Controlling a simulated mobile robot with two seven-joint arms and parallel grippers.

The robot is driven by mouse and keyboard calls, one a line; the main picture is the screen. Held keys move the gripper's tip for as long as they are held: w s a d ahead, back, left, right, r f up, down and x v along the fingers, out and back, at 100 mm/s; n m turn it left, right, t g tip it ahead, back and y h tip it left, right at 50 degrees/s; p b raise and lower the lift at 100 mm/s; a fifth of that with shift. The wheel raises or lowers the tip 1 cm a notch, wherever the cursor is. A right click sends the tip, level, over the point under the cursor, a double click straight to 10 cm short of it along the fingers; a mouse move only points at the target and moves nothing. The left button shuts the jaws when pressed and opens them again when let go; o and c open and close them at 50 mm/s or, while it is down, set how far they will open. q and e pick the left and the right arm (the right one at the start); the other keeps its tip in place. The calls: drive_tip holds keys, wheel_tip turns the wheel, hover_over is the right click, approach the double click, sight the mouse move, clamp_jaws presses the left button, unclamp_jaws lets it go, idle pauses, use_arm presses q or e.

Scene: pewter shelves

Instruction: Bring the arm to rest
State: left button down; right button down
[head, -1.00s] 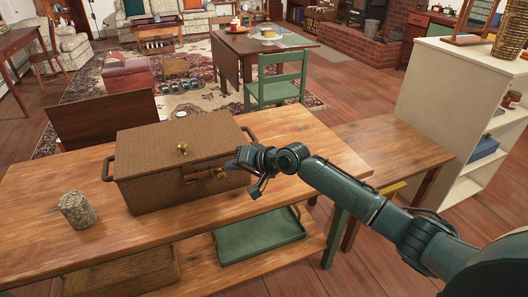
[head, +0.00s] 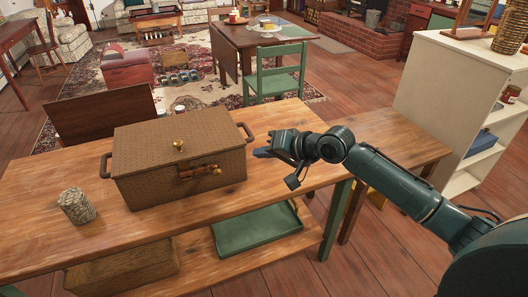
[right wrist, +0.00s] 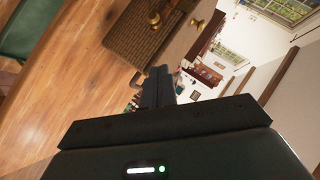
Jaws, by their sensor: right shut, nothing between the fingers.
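My right gripper (head: 265,153) is shut and empty. It hangs above the wooden table (head: 215,200), just right of the wicker basket, apart from it. In the right wrist view the shut fingers (right wrist: 158,84) point towards the room, with the basket (right wrist: 150,35) above and left of them. The arm comes in from the lower right of the head view, bent at the wrist. My left gripper is not in view.
The lidded wicker basket (head: 180,155) and a small woven cylinder (head: 76,206) stand on the table. A green tray (head: 255,229) lies on the lower shelf. A smaller wooden table (head: 400,140) and a cream shelf unit (head: 440,95) stand at the right.

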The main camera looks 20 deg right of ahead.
use_arm(q)
drive_tip(key=p, duration=0.2)
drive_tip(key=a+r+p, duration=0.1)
drive_tip(key=p, duration=0.1)
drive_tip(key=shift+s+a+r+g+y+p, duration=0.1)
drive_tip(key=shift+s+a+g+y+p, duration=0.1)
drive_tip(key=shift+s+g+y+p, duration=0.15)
use_arm(e)
drive_tip(key=s+a+f+n+h, duration=0.1)
drive_tip(key=s+a+f+n, duration=0.1)
drive_tip(key=s+f, duration=0.3)
drive_tip(key=s+a+f+n+h, duration=0.1)
drive_tip(key=s+f, duration=0.4)
drive_tip(key=s, duration=0.7)
drive_tip(key=s+a+f+n+t+h, duration=0.1)
drive_tip(key=s+a+f+n, duration=0.1)
drive_tip(key=s+f, duration=0.3)
drive_tip(key=s+n, duration=0.1)
drive_tip(key=s, duration=0.2)
drive_tip(key=shift+s+a+n+h, duration=0.3)
drive_tip(key=shift+s+a+h, duration=0.05)
drive_tip(key=shift+h, duration=0.05)
drive_tip(key=shift+f, duration=0.1)
